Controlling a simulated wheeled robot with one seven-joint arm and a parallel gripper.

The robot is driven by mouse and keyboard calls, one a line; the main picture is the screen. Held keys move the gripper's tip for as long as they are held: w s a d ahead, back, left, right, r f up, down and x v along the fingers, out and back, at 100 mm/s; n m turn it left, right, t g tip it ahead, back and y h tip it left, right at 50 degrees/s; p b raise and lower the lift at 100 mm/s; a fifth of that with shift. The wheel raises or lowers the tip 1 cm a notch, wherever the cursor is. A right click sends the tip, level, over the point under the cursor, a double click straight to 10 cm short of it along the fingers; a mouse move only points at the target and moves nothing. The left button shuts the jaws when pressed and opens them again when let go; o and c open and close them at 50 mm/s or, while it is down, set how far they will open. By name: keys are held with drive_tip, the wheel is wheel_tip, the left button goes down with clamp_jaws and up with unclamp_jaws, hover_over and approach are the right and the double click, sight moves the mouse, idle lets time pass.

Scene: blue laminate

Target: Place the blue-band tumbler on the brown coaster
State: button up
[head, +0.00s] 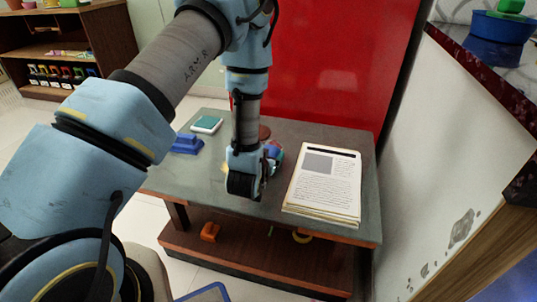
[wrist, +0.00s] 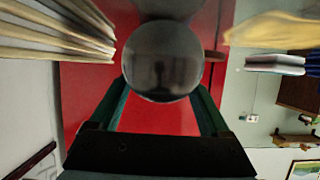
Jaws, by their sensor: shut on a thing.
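My gripper (head: 266,166) is low over the grey tabletop, seen partly from behind in the head view. In the wrist view its two green fingers (wrist: 162,92) are shut on a round, clear grey tumbler (wrist: 162,62). No blue band can be made out on it there. In the head view a small blue and reddish patch shows just past the gripper, mostly hidden by it; I cannot tell what it is. The brown coaster (head: 264,132) lies behind the gripper, partly covered by the arm.
A stack of printed pages (head: 322,185) lies right of the gripper. A blue block (head: 187,144) and a teal-topped pad (head: 207,124) lie to the left. A red panel (head: 330,60) stands behind the table (head: 205,190). Its lower shelf holds an orange item (head: 210,232).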

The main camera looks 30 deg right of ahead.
drive_tip(key=o, duration=1.2)
drive_tip(key=shift+o, duration=0.2)
drive_tip(key=shift+r, duration=0.15)
drive_tip(key=p+v, duration=0.4)
drive_tip(key=v, duration=0.8)
